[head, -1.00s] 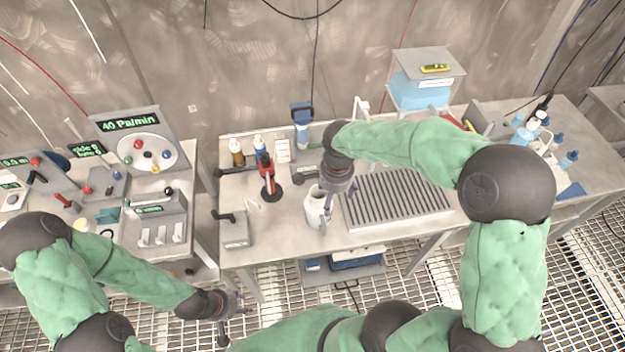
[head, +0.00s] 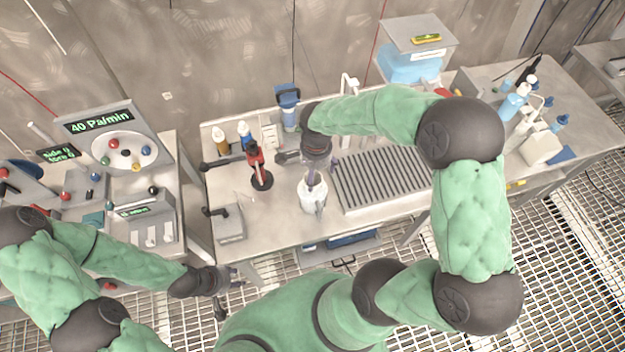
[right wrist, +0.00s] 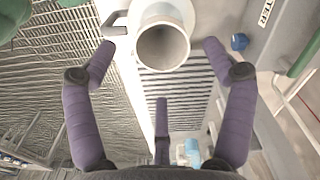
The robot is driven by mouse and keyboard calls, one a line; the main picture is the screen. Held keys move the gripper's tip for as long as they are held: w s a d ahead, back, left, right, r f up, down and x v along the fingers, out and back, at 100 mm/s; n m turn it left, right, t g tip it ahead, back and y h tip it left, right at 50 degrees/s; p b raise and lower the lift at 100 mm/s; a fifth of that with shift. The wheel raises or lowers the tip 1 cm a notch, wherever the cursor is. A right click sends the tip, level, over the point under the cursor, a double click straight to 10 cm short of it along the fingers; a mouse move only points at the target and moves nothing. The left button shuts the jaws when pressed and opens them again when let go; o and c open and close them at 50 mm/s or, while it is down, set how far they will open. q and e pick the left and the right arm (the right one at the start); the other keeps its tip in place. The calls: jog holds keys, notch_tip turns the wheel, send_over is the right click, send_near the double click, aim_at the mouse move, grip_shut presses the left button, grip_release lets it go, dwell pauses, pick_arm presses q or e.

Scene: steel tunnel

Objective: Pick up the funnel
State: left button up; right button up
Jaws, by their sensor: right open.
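A white vessel (head: 311,196) with a round mouth and a side handle stands on the middle bench, left of the ribbed drain plate. In the right wrist view the same vessel (right wrist: 162,14) is near the top centre, its mouth facing the camera. I cannot tell whether it is the funnel, and no other funnel shape is clear. My right gripper (head: 314,170) is just above and behind it. It is open and empty, its purple fingers spread on both sides of the mouth in the wrist view (right wrist: 160,50). My left gripper (head: 222,290) hangs low, off the bench front; its fingers are unclear.
A red-and-black stand (head: 257,168) and small bottles (head: 244,134) are left of the vessel. A grey box (head: 228,226) is at the front left. The ribbed plate (head: 380,177) is to the right, with a tap (head: 347,95) and blue tank (head: 412,62) behind.

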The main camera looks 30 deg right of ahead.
jog(key=f, duration=0.4)
jog(key=shift+w+a+f, duration=0.25)
jog(key=shift+a+f, duration=0.1)
jog(key=shift+f, duration=0.05)
jog(key=c, duration=1.1)
jog(key=shift+c, duration=0.3)
jog(key=shift+r, duration=0.1)
jog(key=shift+r, duration=0.55)
notch_tip(320, 180, up, 2)
jog(key=shift+r, duration=0.15)
jog(key=s+d+r+p, duration=0.1)
jog(key=s+d+r, duration=0.3)
jog(key=s+r, duration=0.5)
jog(key=s, duration=0.4)
jog(key=shift+s+r, duration=0.25)
